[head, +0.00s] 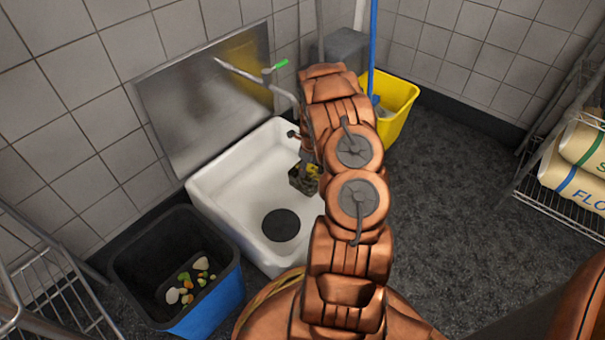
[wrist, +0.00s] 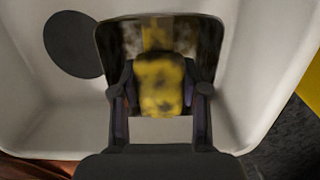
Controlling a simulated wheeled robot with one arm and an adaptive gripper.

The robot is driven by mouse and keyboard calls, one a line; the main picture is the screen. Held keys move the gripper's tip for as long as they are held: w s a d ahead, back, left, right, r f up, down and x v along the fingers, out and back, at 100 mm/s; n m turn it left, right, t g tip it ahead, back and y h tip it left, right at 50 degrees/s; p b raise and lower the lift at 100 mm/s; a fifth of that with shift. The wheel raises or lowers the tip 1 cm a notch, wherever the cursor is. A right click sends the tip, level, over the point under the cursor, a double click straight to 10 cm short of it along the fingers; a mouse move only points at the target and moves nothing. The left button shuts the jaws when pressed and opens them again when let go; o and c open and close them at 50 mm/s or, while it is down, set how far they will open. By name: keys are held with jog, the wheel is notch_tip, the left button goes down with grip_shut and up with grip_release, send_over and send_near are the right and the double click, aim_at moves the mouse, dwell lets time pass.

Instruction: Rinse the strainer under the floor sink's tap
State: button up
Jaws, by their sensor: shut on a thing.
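My gripper (wrist: 158,98) is shut on the strainer (wrist: 158,72), a dark, square-rimmed basket with a yellow, dark-blotched part between the fingers. In the head view the strainer (head: 302,180) hangs inside the white floor sink (head: 216,190), towards its right side, and my arm partly hides it. The sink's dark round drain (head: 281,225) is to the strainer's lower left. The metal tap (head: 238,73), with a green handle (head: 281,64), is on the wall above the sink. I see no water running. The sink (wrist: 30,110) and drain (wrist: 74,44) also show in the wrist view.
A blue bin (head: 212,295) with food scraps stands left of the sink. A yellow mop bucket (head: 400,105) with a blue handle stands behind my arm. A wire rack (head: 555,210) with flour sacks is at right. Dark floor (head: 450,190) between is clear.

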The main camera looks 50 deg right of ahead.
aim_at(304, 181)
notch_tip(304, 181, down, 5)
jog(key=shift+w+a+r+b, duration=0.1)
jog(key=shift+w+r+b, duration=0.05)
jog(key=shift+b, duration=0.85)
jog(key=shift+w+f+b, duration=0.15)
jog(key=shift+f+b, duration=0.15)
jog(key=shift+f, duration=0.25)
jog(key=shift+w+f+b, duration=0.15)
jog(key=shift+f+b, duration=0.15)
jog(key=shift+f, duration=0.25)
jog(key=o, duration=1.4)
jog(key=shift+r, duration=0.1)
jog(key=r, duration=0.3)
jog(key=s+r, duration=0.1)
jog(key=r, duration=0.7)
jog(key=shift+s+r, duration=0.15)
jog(key=shift+r, duration=0.25)
jog(key=shift+s, duration=0.1)
